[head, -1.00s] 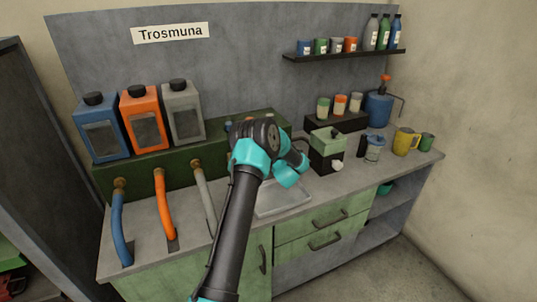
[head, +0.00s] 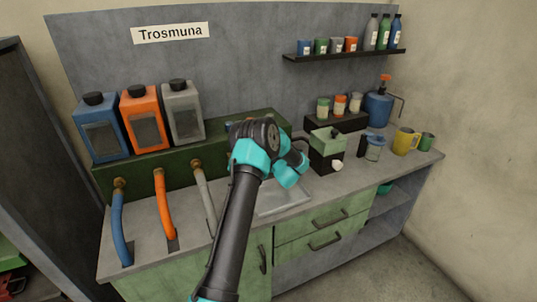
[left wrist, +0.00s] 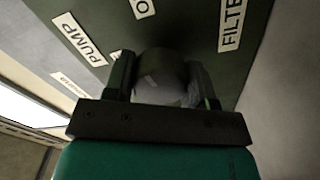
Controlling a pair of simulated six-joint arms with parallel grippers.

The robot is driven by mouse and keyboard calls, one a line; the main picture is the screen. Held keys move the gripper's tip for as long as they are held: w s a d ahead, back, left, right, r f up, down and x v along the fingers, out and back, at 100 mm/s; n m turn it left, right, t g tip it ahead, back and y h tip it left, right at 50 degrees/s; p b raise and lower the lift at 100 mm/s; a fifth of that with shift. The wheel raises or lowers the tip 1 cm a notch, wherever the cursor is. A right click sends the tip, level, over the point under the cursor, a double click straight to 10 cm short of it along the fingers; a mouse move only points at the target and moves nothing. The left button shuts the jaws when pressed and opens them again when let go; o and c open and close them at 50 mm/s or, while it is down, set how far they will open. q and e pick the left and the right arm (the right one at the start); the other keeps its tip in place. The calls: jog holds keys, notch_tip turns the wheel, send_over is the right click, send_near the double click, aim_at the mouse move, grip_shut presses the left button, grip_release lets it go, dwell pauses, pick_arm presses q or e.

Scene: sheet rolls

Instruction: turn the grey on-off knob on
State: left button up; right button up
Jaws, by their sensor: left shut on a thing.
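In the left wrist view my left gripper (left wrist: 160,78) is shut on a round grey knob (left wrist: 160,88), with one dark finger on each side of it. The knob sits on a dark green panel (left wrist: 188,25) between labels reading "PUMP" (left wrist: 78,37) and "FILTE…" (left wrist: 231,24). Part of another label (left wrist: 142,7) shows above the knob; only an "O" is readable. The knob's pointer position cannot be told. In the head view my left wrist hides the knob and the fingers in front of the green housing (head: 148,172). My right gripper is not in view.
Blue (head: 101,128), orange (head: 145,118) and grey (head: 183,112) canisters stand on the green housing, with hoses below. A shallow sink tray (head: 275,207) lies beneath my wrist. A green-topped box (head: 327,140), a jar (head: 374,148) and a yellow mug (head: 406,141) stand to the right.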

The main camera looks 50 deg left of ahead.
pick_arm(q)
jog(key=shift+m, duration=1.1)
jog(key=o, duration=0.9)
jog(key=v, duration=1.7)
jog(key=shift+d, duration=0.25)
